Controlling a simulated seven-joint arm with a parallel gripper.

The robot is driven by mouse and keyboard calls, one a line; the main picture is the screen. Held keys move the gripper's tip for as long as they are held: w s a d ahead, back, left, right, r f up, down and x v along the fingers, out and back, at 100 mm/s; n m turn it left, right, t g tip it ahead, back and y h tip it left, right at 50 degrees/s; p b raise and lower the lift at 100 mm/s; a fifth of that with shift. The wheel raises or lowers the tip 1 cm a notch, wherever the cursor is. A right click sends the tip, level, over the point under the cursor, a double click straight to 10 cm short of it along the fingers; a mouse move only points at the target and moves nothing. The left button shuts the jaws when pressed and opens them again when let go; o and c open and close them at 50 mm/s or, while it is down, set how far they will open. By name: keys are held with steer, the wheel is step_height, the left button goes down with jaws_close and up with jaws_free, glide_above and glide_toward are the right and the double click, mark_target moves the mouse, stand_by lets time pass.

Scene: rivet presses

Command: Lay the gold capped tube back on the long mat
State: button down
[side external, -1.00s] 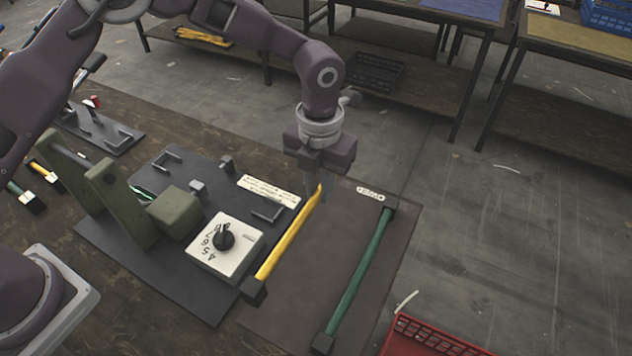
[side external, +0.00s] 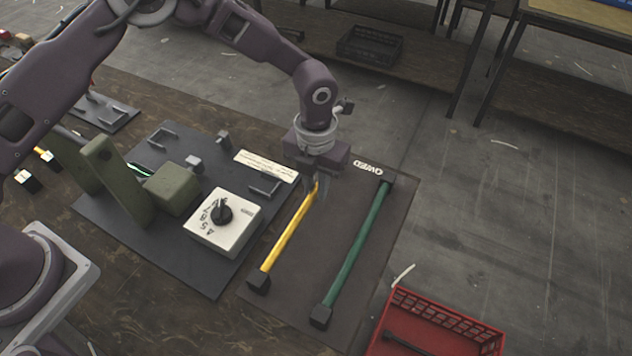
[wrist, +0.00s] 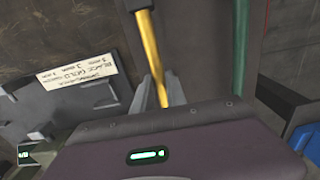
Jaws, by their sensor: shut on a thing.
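The gold tube (side external: 289,235) has a dark cap (side external: 258,281) at its near end. It lies or hovers along the left part of the long dark mat (side external: 335,240); I cannot tell whether it touches the mat. My gripper (side external: 314,190) is shut on the tube near its far end, pointing down. In the wrist view the gold tube (wrist: 151,50) runs between my fingers (wrist: 160,90). The tube's far end is hidden by my gripper. A green tube (side external: 355,248) with dark caps lies on the mat to the right, apart from the gold one.
A rivet press (side external: 110,175) stands on a dark plate left of the mat. Its white dial box (side external: 222,222) is close to the gold tube. A red crate (side external: 440,325) is at the front right. The mat is bare between the two tubes.

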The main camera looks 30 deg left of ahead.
steer(key=shift+f, duration=0.6)
steer(key=c, duration=1.3)
jaws_free()
step_height(320, 180, up, 7)
steer(key=shift+r, duration=0.1)
steer(key=s+a+r+n+t, duration=0.1)
steer(key=s+a+r+n, duration=0.4)
steer(key=r+n, duration=0.4)
steer(key=s+a+r+n+t, duration=0.2)
steer(key=s+a+r+n, duration=0.1)
steer(key=a+r+n, duration=0.65)
steer(key=s+a+r+n+t, duration=0.1)
steer(key=s+n, duration=0.4)
steer(key=s, duration=0.1)
steer(key=s+a+r+n, duration=0.2)
steer(key=s+n, duration=0.4)
steer(key=s+a+r+n+t, duration=0.1)
steer(key=s+a+r+n, duration=0.1)
steer(key=s+n, duration=0.4)
steer(key=shift+s+a+n+t, duration=0.2)
steer(key=shift+s+n+t, duration=0.1)
steer(key=shift+s, duration=0.1)
